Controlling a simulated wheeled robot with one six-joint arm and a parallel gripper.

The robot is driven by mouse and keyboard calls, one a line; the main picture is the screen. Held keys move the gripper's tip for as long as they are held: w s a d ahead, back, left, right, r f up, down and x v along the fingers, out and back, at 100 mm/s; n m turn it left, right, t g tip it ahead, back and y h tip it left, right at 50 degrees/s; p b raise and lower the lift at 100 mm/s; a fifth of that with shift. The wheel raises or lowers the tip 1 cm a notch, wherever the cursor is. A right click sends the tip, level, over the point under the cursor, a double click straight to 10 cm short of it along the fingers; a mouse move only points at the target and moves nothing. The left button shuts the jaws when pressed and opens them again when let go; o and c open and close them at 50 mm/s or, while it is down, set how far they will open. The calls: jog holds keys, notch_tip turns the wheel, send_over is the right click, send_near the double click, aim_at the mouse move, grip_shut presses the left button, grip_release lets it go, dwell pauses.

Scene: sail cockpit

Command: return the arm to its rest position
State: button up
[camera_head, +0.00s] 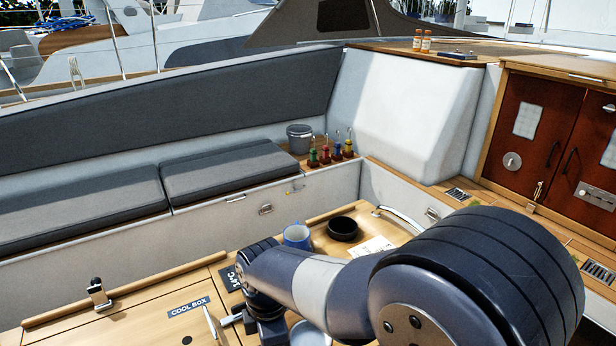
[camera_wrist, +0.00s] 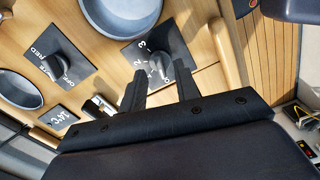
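My arm (camera_head: 325,285) reaches from the lower right of the head view toward the left, over the wooden table top (camera_head: 150,325). Its end is low in the picture, and the fingertips are not clear there. In the wrist view my gripper (camera_wrist: 160,82) has its two black fingers apart, with nothing held between them. I cannot tell from this view how far the fingers are from the knob.
A blue mug (camera_head: 297,236), a black bowl (camera_head: 343,229) and a white paper (camera_head: 373,246) are near the arm. A second knob (camera_wrist: 62,66) and two grey round dishes (camera_wrist: 124,12) (camera_wrist: 14,92) show in the wrist view. Cushioned benches (camera_head: 225,172) line the left side.

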jog(key=shift+f, duration=0.9)
jog(key=shift+r, duration=0.15)
